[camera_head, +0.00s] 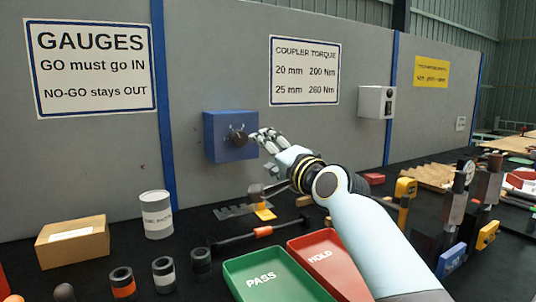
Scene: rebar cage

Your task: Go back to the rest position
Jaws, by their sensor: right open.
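My right gripper (268,150) is at the end of my white arm, which comes in from the lower right. Its grey fingers are apart and point left and up toward a blue box (216,149) with a dark knob (238,137) on the grey wall panel. The fingertips are just right of the knob. I cannot tell whether they touch the box. I see nothing held between the fingers. My left gripper is not in view.
Below my right arm are a green PASS tray (275,278) and a red HOLD tray (325,258). A cardboard box (72,242), a grey can (156,215) and several couplers stand left. Upright tools, including a yellow-topped one (405,190), crowd the right.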

